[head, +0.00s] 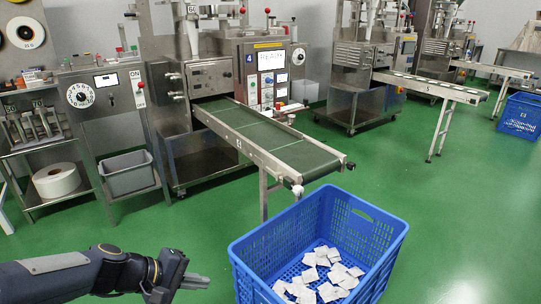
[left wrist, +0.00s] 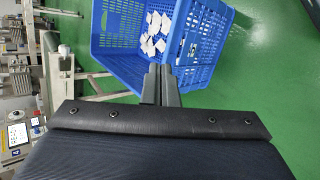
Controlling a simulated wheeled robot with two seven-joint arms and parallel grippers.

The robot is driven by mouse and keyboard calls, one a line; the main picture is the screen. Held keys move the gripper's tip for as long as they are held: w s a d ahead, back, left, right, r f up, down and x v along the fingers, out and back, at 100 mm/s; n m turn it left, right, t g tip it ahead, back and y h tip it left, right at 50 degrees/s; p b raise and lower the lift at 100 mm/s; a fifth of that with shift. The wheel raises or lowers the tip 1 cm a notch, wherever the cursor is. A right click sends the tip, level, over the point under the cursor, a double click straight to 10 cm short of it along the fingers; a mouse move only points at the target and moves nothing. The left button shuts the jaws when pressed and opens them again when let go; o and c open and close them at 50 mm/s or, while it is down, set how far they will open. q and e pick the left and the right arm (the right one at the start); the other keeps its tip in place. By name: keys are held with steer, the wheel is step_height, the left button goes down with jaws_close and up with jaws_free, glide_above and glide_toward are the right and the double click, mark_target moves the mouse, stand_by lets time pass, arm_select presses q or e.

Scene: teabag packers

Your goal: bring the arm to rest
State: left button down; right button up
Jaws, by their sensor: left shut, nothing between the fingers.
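My left gripper (head: 194,282) comes in at the lower left of the head view, with its fingers pointing right toward the blue crate. Its fingers are shut with nothing between them. They also show in the left wrist view (left wrist: 160,72), closed together in front of the crate. The gripper is left of the blue crate (head: 252,262) in the head view, with a small gap between them. My right arm and gripper are not in view.
The blue crate holds several white teabags (head: 322,270) on its floor. A packing machine (head: 205,75) with a green conveyor (head: 270,140) stands behind it, the belt's end near the crate. A grey bin (head: 128,175) sits at left.

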arm_select(q)
steer(key=s+a+r+m+y, duration=0.2)
steer(key=s+m, duration=0.2)
steer(key=s, duration=0.5)
steer(key=s+a+r+m+y, duration=0.2)
steer(key=s+m, duration=0.2)
steer(key=s, duration=0.6)
step_height(320, 180, up, 32)
steer(key=p, duration=3.1)
steer(key=shift+s+a+f+t+y+p, duration=0.2)
steer(key=shift+f+t+y+p, duration=0.05)
steer(key=shift+t+y+p, duration=0.05)
